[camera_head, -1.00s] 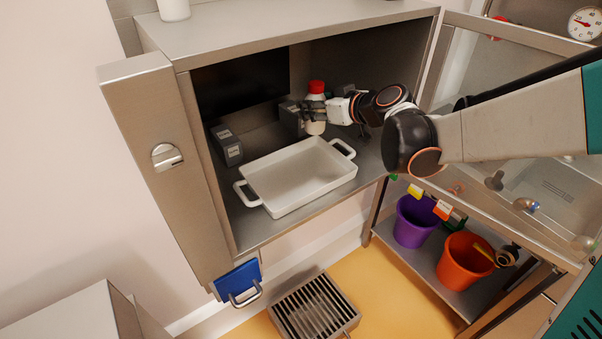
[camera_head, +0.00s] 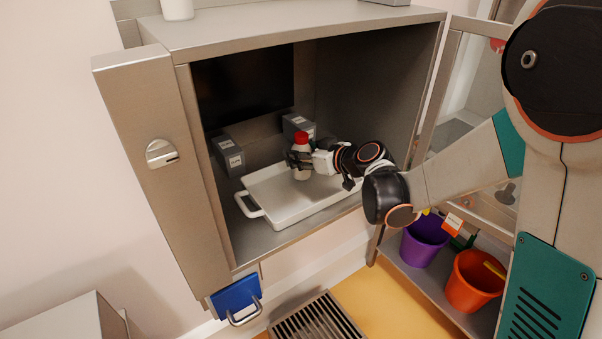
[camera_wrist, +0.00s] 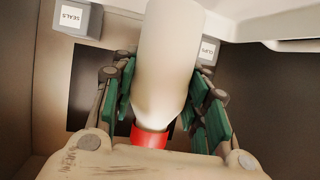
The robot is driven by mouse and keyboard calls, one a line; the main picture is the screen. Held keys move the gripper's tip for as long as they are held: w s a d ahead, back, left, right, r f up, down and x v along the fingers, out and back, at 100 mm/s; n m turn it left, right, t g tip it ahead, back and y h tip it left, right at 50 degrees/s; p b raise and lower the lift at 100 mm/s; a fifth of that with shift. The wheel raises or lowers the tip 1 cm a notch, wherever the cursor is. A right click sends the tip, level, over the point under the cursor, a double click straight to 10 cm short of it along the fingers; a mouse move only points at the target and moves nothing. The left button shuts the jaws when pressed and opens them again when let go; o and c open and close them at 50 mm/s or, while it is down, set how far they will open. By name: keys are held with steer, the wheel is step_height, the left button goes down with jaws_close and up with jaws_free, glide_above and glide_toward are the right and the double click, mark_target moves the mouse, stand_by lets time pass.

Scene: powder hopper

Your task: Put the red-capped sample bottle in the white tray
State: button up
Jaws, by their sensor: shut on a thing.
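The red-capped sample bottle (camera_head: 302,160) is upright in my gripper (camera_head: 300,162), over the white tray. In the wrist view the pale bottle (camera_wrist: 165,65) lies between the green-padded fingers of my gripper (camera_wrist: 163,95), its red cap (camera_wrist: 149,137) close to the palm. My gripper is shut on it. The white tray (camera_head: 272,217) sits on the cabinet's shelf, its left handle toward the front left; the right end is hidden behind my arm. I cannot tell whether the bottle's base touches the tray floor.
Grey labelled boxes stand behind the tray, one at the left (camera_head: 228,153) and one at the back (camera_head: 297,126). The cabinet's left door (camera_head: 150,180) is open. A purple bucket (camera_head: 424,240) and an orange bucket (camera_head: 473,282) stand on a lower shelf at the right.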

steer(key=shift+f+b, duration=0.8)
steer(key=shift+f, duration=1.6)
steer(key=shift+r, duration=0.1)
steer(key=o, duration=0.8)
steer(key=shift+f, duration=0.2)
steer(key=o, duration=0.4)
steer(key=shift+r, duration=0.1)
steer(key=shift+r, duration=0.15)
steer(key=p+v, duration=0.3)
steer(key=v, duration=0.9)
